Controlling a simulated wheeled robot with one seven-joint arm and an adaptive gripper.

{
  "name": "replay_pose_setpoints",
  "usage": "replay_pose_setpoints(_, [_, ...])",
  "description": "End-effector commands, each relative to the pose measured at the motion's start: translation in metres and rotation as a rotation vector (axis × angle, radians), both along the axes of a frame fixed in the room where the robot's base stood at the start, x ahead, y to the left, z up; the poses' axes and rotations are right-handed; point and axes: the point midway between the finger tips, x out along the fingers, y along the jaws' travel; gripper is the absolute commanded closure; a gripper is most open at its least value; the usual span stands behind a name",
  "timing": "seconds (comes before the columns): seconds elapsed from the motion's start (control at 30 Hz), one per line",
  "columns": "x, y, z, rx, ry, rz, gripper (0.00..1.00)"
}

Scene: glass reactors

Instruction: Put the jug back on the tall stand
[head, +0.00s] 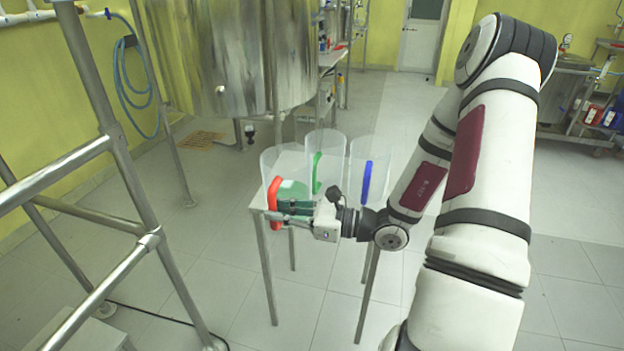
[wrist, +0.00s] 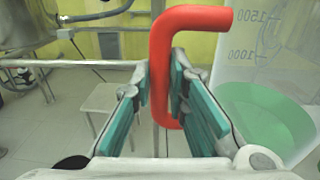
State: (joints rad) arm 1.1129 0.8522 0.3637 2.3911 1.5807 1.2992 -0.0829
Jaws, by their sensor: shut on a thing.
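The red-handled jug is clear with green in its lower part, and stands upright at the left of the group in the head view. My gripper (head: 285,212) is shut on its red handle (head: 274,197). In the wrist view the handle (wrist: 163,70) passes between the teal pads of my gripper (wrist: 170,88), and the jug's graduated wall (wrist: 240,65) is at right. The pale-topped tall stand (head: 256,198) is under the jugs in the head view. My gripper hides the red-handled jug's base, so I cannot tell whether it touches the stand.
A green-handled clear jug (head: 326,150) and a blue-handled one (head: 371,165) stand close by on the stand. A large steel tank (head: 240,60) is behind, and a metal pipe frame (head: 125,170) is at left. The wrist view shows a low stool (wrist: 103,96).

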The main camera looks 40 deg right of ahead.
Motion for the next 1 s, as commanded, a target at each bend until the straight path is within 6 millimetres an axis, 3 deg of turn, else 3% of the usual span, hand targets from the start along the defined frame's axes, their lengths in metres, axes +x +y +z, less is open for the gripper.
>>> replay_pose_setpoints(0.6, [0.113, -0.054, -0.011, -0.003, -0.008, 0.001, 1.0])
replay_pose_setpoints(1.0, [0.139, -0.067, -0.013, -0.001, -0.008, 0.001, 1.0])
